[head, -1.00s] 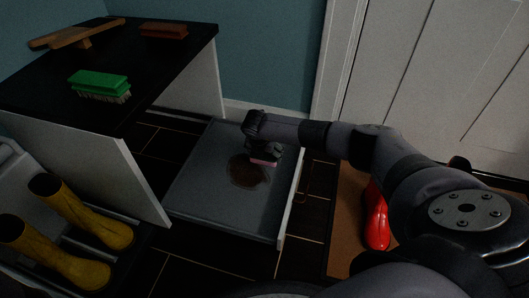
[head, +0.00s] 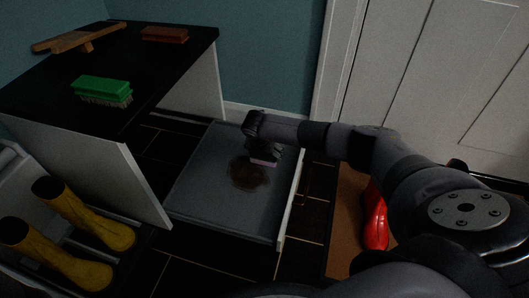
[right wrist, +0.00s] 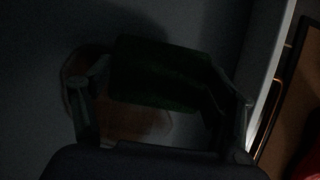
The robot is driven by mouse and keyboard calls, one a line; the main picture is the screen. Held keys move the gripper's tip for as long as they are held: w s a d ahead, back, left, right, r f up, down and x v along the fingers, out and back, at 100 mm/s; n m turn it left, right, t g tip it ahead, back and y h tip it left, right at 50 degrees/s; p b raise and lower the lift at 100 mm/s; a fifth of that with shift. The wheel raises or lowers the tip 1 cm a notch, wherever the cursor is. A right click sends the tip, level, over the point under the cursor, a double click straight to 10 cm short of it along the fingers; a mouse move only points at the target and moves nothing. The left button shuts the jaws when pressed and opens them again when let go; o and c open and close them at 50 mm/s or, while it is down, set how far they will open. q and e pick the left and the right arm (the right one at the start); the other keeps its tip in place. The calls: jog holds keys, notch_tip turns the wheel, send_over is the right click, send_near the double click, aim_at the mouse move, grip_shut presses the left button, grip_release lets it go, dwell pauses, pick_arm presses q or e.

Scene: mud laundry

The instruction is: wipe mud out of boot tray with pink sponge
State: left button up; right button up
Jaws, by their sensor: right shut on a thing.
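The boot tray (head: 195,200) is a wide grey tray on the floor beside the black-topped bench. A round brown mud patch (head: 247,174) lies on it near the middle; it also shows in the right wrist view (right wrist: 140,122). My right gripper (head: 263,154) is over the tray at the patch's upper right edge. It is shut on the sponge (head: 264,162), whose thin pale pinkish-grey lower edge shows. In the right wrist view the sponge's top (right wrist: 160,75) looks dark green between the fingers, covering part of the patch. Contact with the tray is unclear. My left gripper is out of view.
A raised pale rim (head: 290,205) runs along the tray's right side. Beyond it, a red boot (head: 375,218) stands on a brown mat. Yellow boots (head: 88,218) are at lower left. A green brush (head: 102,89), a brown brush and a wooden item lie on the bench top.

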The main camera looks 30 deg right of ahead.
jog(key=shift+f+b, duration=1.15)
jog(key=shift+f, duration=0.45)
dwell(0.8)
jog(key=shift+a, duration=0.1)
dwell(0.3)
